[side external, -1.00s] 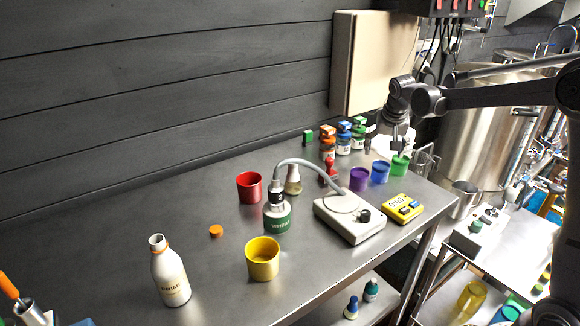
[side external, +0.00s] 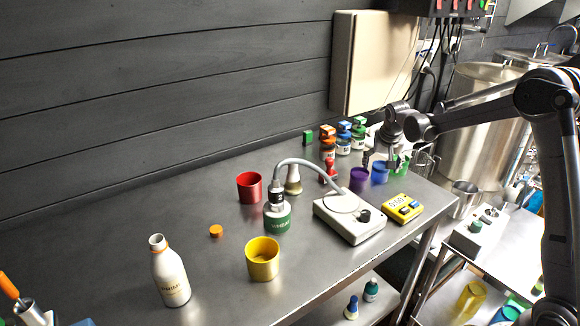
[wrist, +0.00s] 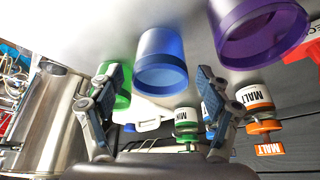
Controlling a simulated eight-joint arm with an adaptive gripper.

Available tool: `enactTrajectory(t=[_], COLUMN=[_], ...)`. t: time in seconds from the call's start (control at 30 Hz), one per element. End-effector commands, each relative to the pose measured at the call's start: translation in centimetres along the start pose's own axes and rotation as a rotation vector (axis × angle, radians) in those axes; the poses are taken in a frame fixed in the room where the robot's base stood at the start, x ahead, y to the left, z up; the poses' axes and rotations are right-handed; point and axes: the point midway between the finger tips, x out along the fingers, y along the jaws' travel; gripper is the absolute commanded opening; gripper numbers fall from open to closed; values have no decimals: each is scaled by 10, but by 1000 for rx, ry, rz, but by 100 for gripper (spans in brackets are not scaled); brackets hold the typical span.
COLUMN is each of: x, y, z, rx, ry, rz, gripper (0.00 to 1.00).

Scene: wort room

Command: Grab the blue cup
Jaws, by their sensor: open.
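The blue cup (side external: 380,173) stands on the steel table between the purple cup (side external: 359,179) and the green cup (side external: 402,163). In the wrist view the blue cup (wrist: 161,62) is ahead of my gripper (wrist: 160,80), roughly centred between its spread fingers. My gripper (side external: 380,160) is open and empty, right at the blue cup in the side view; I cannot tell whether it touches. The green cup (wrist: 116,86) shows partly behind the left finger, and the purple cup (wrist: 258,32) is to the right.
Several labelled malt jars (side external: 343,143) stand behind the cups near the wall. A yellow timer (side external: 404,208) and a white stirrer unit (side external: 349,217) are in front. A red cup (side external: 249,187) and a yellow cup (side external: 262,259) stand farther left. The table's right edge is close.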

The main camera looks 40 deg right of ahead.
Motion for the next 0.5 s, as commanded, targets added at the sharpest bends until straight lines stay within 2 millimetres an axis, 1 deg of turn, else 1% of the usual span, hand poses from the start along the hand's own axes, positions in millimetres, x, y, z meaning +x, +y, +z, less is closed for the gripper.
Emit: enactTrajectory(t=[0.03, 0.07, 0.1, 0.17, 0.2, 0.23, 0.5], x=[0, 0, 0, 0, 0, 0, -1], y=[0, 0, 0, 0, 0, 0, 0], z=[0, 0, 0, 0, 0, 0, 0], rx=[0, 0, 0, 0, 0, 0, 0], ry=[0, 0, 0, 0, 0, 0, 0], rz=[0, 0, 0, 0, 0, 0, 0], gripper=[71, 63, 51, 34, 22, 18, 18])
